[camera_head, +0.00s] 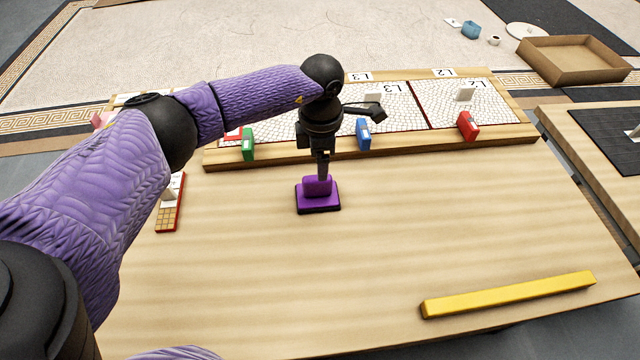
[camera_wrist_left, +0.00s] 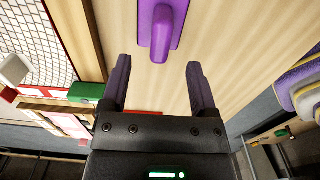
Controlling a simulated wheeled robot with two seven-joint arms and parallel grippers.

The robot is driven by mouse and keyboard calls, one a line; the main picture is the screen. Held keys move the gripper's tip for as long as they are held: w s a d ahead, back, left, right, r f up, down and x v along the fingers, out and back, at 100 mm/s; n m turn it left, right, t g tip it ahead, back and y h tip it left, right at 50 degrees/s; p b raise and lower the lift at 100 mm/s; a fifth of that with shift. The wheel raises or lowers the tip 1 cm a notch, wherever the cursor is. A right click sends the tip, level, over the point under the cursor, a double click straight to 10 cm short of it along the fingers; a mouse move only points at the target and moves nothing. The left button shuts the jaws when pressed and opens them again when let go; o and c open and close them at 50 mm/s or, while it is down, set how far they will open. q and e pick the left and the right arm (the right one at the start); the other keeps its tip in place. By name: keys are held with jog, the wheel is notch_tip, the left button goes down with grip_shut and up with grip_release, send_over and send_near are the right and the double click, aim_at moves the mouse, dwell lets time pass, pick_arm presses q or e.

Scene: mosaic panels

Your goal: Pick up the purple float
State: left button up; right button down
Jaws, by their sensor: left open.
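The purple float (camera_head: 318,197) lies on the wooden table with its raised handle facing up. In the left wrist view the float (camera_wrist_left: 172,38) is at the top middle, its handle just ahead of the gap between my fingers. My left gripper (camera_head: 322,172) points down at the float from above and behind it. In the left wrist view the left gripper (camera_wrist_left: 160,75) is open, with nothing between its fingers. My right gripper is not in view.
Green (camera_head: 248,144), blue (camera_head: 363,134) and red (camera_head: 468,126) blocks stand along the front edge of the mosaic panels (camera_head: 455,103). A yellow bar (camera_head: 510,294) lies at the table's front right. A red-edged tile strip (camera_head: 170,205) lies left.

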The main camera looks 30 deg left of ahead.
aim_at(317, 186)
pick_arm(q)
jog(key=f+b, duration=0.1)
jog(key=f, duration=0.2)
jog(key=f+b, duration=0.2)
jog(key=f, duration=0.1)
jog(key=f+b, duration=0.2)
jog(key=shift+s+a+f, duration=0.25)
jog(key=shift+s+f, duration=0.05)
jog(key=shift+f, duration=0.1)
jog(key=shift+r, duration=0.2)
jog(key=shift+c, duration=0.6)
jog(key=c, duration=0.7)
grip_shut()
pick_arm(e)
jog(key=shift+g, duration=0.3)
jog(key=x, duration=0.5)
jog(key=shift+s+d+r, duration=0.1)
